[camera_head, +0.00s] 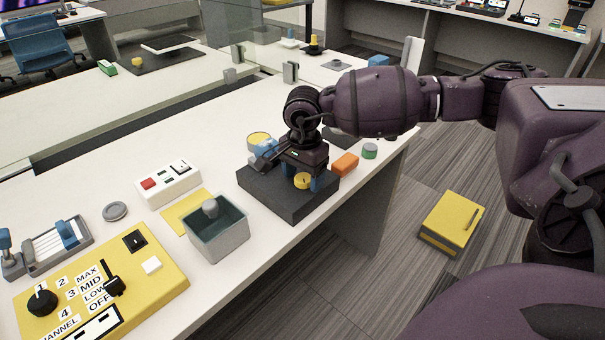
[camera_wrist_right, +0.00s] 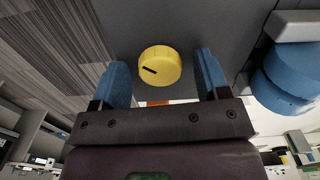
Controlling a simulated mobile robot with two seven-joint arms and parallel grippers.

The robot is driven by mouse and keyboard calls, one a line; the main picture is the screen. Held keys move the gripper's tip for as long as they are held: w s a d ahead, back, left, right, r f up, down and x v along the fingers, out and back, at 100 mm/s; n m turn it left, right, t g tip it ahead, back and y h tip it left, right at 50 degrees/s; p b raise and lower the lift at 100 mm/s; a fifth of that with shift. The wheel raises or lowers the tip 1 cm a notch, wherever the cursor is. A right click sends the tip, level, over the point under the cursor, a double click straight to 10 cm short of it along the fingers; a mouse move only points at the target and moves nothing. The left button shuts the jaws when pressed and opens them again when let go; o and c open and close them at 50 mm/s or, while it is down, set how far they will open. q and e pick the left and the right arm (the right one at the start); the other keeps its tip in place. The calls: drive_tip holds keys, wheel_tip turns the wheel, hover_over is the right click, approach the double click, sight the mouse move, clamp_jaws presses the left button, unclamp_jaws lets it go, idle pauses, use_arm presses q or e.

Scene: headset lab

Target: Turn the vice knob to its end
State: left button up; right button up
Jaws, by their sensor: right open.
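The vice knob is a yellow round knob (camera_head: 302,181) with a dark pointer mark, on the dark grey vice base (camera_head: 272,199) on the white table. My right gripper (camera_head: 302,178) is over the base with its blue fingers on either side of the knob. In the right wrist view the knob (camera_wrist_right: 160,66) sits between the open fingertips of the right gripper (camera_wrist_right: 158,72), with a gap on both sides. Blue vice parts (camera_head: 265,154) show beside the gripper; the rest of the vice is partly hidden behind it. My left gripper is not in view.
A grey open box (camera_head: 217,240) and a yellow control panel (camera_head: 95,290) stand to the left. A white button box (camera_head: 168,185) lies behind them. An orange block (camera_head: 345,163) and a green-topped cylinder (camera_head: 369,151) sit right of the vice, close to the table edge.

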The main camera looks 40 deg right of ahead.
drive_tip(key=shift+c, duration=0.2)
drive_tip(key=c, duration=0.9)
